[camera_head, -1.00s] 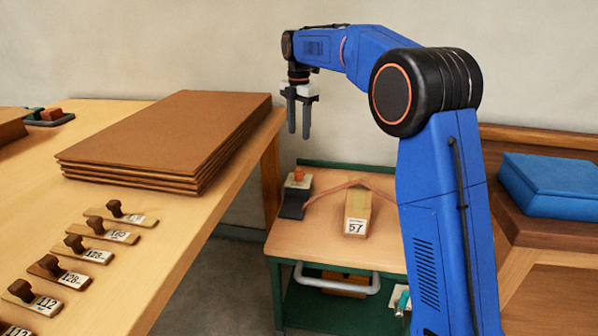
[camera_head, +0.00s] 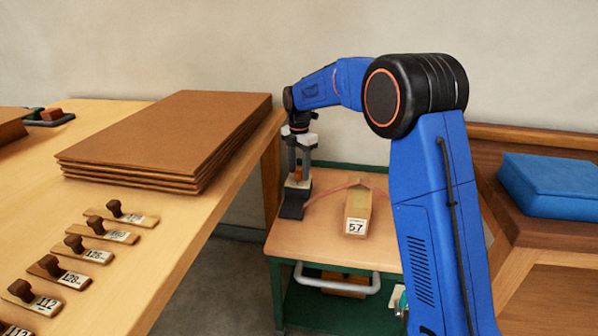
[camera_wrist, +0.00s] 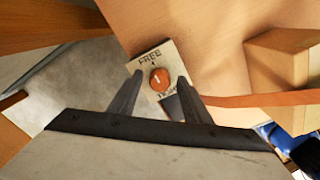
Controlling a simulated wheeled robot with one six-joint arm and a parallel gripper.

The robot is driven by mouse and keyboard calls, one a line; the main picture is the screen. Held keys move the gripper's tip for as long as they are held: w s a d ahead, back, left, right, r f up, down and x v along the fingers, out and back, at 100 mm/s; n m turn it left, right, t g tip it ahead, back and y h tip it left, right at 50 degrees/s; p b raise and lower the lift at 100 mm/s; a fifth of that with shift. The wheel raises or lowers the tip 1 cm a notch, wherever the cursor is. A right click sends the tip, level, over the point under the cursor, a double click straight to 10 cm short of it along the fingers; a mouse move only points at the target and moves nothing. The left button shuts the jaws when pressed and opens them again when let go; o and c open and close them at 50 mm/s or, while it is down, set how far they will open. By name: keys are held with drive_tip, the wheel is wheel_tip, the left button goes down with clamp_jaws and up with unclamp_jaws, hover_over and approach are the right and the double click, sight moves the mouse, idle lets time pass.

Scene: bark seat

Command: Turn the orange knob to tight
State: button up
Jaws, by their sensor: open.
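The orange knob (camera_wrist: 159,79) sits on a pale plate (camera_wrist: 149,57) in the wrist view. The plate reads "FREE" at one end; lettering at the other end is partly hidden. A pale mark on the knob points toward the "FREE" side. In the head view the knob (camera_head: 298,174) tops a dark block (camera_head: 292,207) on the small cart. My gripper (camera_head: 302,173) points down over the block, its fingers on either side of the knob. In the wrist view my gripper (camera_wrist: 157,78) is open, with gaps between both fingers and the knob.
A box marked "57" (camera_head: 357,212) stands on the green-framed cart (camera_head: 315,240), with a reddish strap (camera_head: 335,187) running from the block's side toward it. A workbench (camera_head: 190,240) with stacked brown boards (camera_head: 165,135) is at left. A blue cushion (camera_head: 550,180) lies at right.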

drive_tip(key=shift+f, duration=0.45)
drive_tip(key=c, duration=1)
drive_tip(key=shift+c, duration=0.2)
